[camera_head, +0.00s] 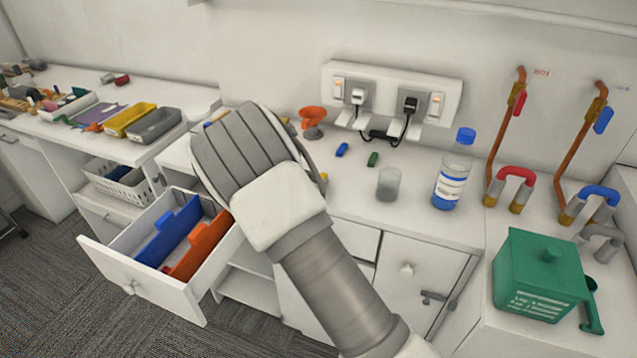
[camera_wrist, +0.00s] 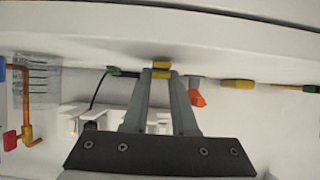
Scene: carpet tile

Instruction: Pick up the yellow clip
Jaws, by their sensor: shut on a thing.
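The yellow clip (camera_wrist: 161,65) is between the tips of my gripper (camera_wrist: 161,75) in the wrist view. My gripper is shut on it, close to the pale counter surface; I cannot tell whether the clip still touches the counter. In the head view my own wrist and forearm hide the fingers. A small bit of yellow (camera_head: 323,176) shows at the wrist's right edge there, perhaps the clip.
A blue clip (camera_head: 341,149), a green clip (camera_head: 373,159), an orange funnel (camera_head: 312,118), a clear beaker (camera_head: 389,184) and a blue-capped bottle (camera_head: 452,178) stand nearby. Plugged cables (camera_head: 381,136) hang behind. An open drawer (camera_head: 150,283) juts out below left.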

